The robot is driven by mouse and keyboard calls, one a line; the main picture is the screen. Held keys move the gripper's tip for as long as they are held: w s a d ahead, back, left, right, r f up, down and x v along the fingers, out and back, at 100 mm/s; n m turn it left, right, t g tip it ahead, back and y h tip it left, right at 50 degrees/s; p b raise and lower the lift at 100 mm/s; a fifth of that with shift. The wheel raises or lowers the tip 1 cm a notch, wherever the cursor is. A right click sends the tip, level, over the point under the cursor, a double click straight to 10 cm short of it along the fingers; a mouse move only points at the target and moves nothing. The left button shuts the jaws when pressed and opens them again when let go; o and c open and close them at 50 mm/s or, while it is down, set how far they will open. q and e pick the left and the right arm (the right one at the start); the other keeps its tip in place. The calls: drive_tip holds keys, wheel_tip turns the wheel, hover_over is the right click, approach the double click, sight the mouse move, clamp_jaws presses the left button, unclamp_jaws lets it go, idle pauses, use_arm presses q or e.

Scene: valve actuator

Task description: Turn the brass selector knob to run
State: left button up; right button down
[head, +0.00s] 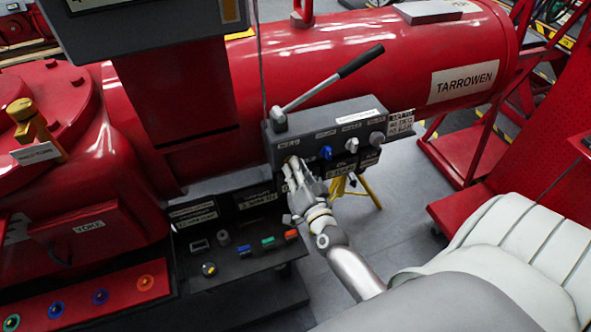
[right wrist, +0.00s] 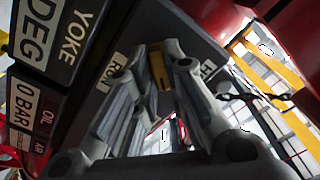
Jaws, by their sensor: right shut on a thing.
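The brass selector knob (right wrist: 158,68) shows in the right wrist view as a small yellow-gold piece with a dark slot, between my right fingertips. It sits on the dark face of the control block (head: 330,132). My right gripper (head: 291,171) reaches the left end of that face and is shut on the knob, which it mostly hides in the head view. Small white labels lie to either side of the knob in the right wrist view; their words are partly covered or tilted, so I cannot tell which one the knob points to. My left gripper is not in view.
A blue knob (head: 325,153) and pale knobs (head: 352,145) sit right of my gripper on the same block. A lever with a black handle (head: 361,61) rises from its top. Below left is a dark panel with coloured buttons (head: 268,242). A red cylinder (head: 400,55) runs behind.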

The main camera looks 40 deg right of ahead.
drive_tip(key=shift+m+b, duration=0.55)
drive_tip(key=shift+m, duration=3.75)
drive_tip(key=c, duration=1.5)
unclamp_jaws()
drive_tip(key=v, duration=1.2)
drive_tip(key=shift+f, duration=0.2)
